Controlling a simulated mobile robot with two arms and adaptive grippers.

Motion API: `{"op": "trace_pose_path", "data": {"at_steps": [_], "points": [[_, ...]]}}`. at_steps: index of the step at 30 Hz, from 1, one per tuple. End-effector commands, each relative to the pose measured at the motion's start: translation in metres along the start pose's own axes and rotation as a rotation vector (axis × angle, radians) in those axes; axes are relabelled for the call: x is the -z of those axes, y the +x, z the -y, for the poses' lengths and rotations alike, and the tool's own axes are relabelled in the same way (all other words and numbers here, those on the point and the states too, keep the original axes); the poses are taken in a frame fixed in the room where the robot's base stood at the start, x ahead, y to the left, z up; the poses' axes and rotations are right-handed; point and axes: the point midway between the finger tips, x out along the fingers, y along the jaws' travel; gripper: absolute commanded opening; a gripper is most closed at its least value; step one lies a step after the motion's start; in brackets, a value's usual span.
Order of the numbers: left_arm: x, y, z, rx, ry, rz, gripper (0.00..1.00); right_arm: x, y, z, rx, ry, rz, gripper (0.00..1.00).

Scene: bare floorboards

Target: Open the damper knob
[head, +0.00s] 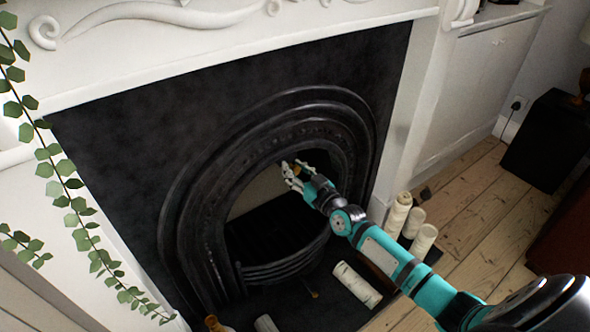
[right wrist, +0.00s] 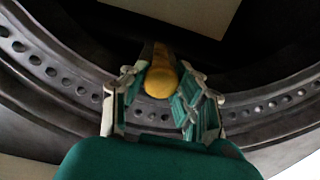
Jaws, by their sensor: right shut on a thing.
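The damper knob (right wrist: 161,80) is a rounded yellow-brass knob on a short stem. In the right wrist view it sits between the fingers of my right gripper (right wrist: 163,98), which is shut on it. In the head view my right gripper (head: 291,176) reaches into the upper part of the arched fireplace opening, and a small bit of the brass knob (head: 297,170) shows beside the fingers. The black cast-iron arch (head: 190,215) with a beaded inner band surrounds the opening. My left gripper is not in view.
Several cream candles (head: 397,215) stand at the right of the hearth, and one lies on it (head: 356,285). A curved grate (head: 285,268) crosses the lower opening. A white mantel (head: 200,50) is above. Ivy (head: 75,205) hangs at left.

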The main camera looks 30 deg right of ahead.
Motion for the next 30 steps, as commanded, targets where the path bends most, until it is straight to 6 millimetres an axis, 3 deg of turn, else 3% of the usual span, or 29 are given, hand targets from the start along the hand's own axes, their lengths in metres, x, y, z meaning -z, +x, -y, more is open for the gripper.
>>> {"op": "trace_pose_path", "data": {"at_steps": [12, 20, 29, 30], "points": [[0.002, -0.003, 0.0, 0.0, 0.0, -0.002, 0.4, 0.001, -0.005, 0.0, 0.0, -0.001, 0.002, 0.0], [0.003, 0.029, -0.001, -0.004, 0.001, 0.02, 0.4, 0.001, -0.038, 0.0, 0.0, 0.001, 0.004, 0.0], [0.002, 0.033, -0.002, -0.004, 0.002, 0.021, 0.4, -0.001, -0.041, 0.0, 0.001, 0.0, 0.002, 0.0], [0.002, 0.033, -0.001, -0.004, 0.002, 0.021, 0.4, -0.001, -0.04, 0.0, 0.001, 0.0, 0.002, 0.24]]}}
